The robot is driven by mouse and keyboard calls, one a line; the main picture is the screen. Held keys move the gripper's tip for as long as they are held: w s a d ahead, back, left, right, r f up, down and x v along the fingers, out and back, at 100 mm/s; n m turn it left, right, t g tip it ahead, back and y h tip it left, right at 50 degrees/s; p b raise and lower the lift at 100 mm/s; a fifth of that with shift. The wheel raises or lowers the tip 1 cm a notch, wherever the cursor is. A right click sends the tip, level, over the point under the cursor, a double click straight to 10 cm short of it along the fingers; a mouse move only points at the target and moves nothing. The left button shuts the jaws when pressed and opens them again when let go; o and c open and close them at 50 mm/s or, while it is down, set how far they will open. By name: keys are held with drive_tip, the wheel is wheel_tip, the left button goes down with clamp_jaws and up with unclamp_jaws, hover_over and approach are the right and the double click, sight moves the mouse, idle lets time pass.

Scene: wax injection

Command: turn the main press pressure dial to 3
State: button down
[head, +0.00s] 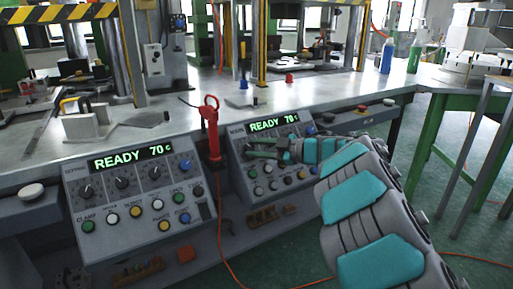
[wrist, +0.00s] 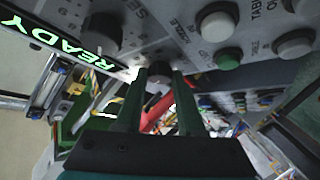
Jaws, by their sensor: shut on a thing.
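The right control panel (head: 236,172) slopes at the bench front under a green "READY 70 c" display (head: 270,124). My gripper (head: 252,149) reaches in from the right across its upper dial row. Another dark dial (wrist: 105,28) stands apart from the fingers in the wrist view.
A similar left panel (head: 100,215) has its own dials and coloured buttons. White buttons (wrist: 217,26) and a green button (wrist: 229,60) lie close to the fingers.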

drive_tip(key=c, duration=0.5)
unclamp_jaws()
drive_tip(key=v, duration=0.7)
drive_tip(key=shift+s+d+r+b, duration=0.1)
drive_tip(key=shift+s+d+b, duration=0.1)
drive_tip(key=shift+d+b, duration=0.15)
